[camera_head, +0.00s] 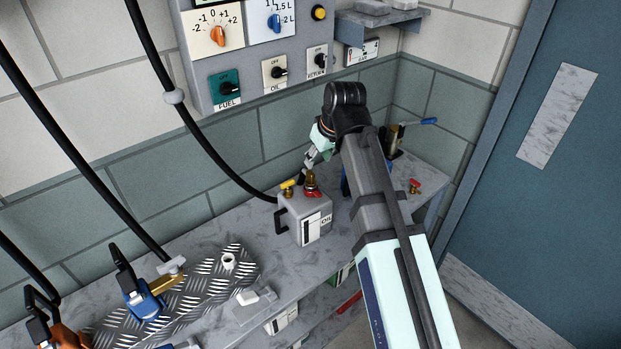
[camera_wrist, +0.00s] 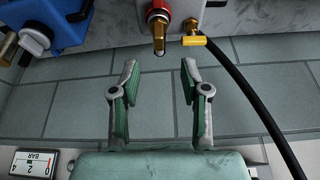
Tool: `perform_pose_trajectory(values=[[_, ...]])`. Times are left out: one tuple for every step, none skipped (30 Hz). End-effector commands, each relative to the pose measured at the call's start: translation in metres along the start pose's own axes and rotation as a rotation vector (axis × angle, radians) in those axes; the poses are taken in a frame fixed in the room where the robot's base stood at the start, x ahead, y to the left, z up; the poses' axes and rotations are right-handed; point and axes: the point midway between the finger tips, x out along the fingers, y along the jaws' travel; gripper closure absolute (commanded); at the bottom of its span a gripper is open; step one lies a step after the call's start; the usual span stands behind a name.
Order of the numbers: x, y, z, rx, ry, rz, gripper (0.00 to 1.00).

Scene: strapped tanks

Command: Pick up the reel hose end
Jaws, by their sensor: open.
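A grey tank marked OIL (camera_head: 305,218) stands on the bench. A brass fitting with a red collar (camera_head: 311,184) stands upright on its top; the fitting also shows in the wrist view (camera_wrist: 160,25). A yellow-handled valve (camera_head: 288,188) sits beside it. A black hose (camera_head: 225,160) runs down to the tank's rear, near this valve. I cannot tell for certain which part is the reel hose end. My gripper (camera_head: 309,162) is open and empty just above the brass fitting. In the wrist view, my spread fingers (camera_wrist: 160,72) point at its brass tip, with no visible contact.
A control panel (camera_head: 245,85) hangs on the wall behind. A blue tank (camera_wrist: 55,25) is close by. My arm hides part of the bench's right side.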

Motion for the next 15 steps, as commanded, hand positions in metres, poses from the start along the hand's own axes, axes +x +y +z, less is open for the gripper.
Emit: perform_pose_trajectory(values=[[0.008, 0.000, 0.000, 0.000, -0.003, -0.001, 0.54], [0.012, 0.000, 0.000, 0.000, -0.003, -0.001, 0.54], [0.018, 0.000, 0.000, 0.000, -0.003, -0.001, 0.54], [0.022, 0.000, 0.000, 0.000, -0.003, -0.001, 0.54], [0.026, 0.000, 0.000, 0.000, -0.002, -0.001, 0.54], [0.031, 0.000, 0.000, 0.000, -0.002, -0.001, 0.54], [0.034, 0.000, 0.000, 0.001, -0.002, -0.001, 0.54], [0.037, 0.000, 0.000, 0.001, -0.002, -0.001, 0.54], [0.040, 0.000, 0.000, 0.001, -0.001, 0.000, 0.54], [0.042, 0.000, 0.000, 0.001, -0.001, 0.000, 0.54], [0.043, 0.001, 0.000, 0.001, 0.000, 0.000, 0.54], [0.045, 0.001, 0.000, 0.001, 0.000, 0.000, 0.54], [0.046, 0.001, 0.000, 0.001, 0.000, 0.000, 0.54], [0.046, 0.001, 0.000, 0.001, 0.000, 0.000, 0.54], [0.048, 0.001, -0.001, 0.001, 0.000, 0.000, 0.54]])
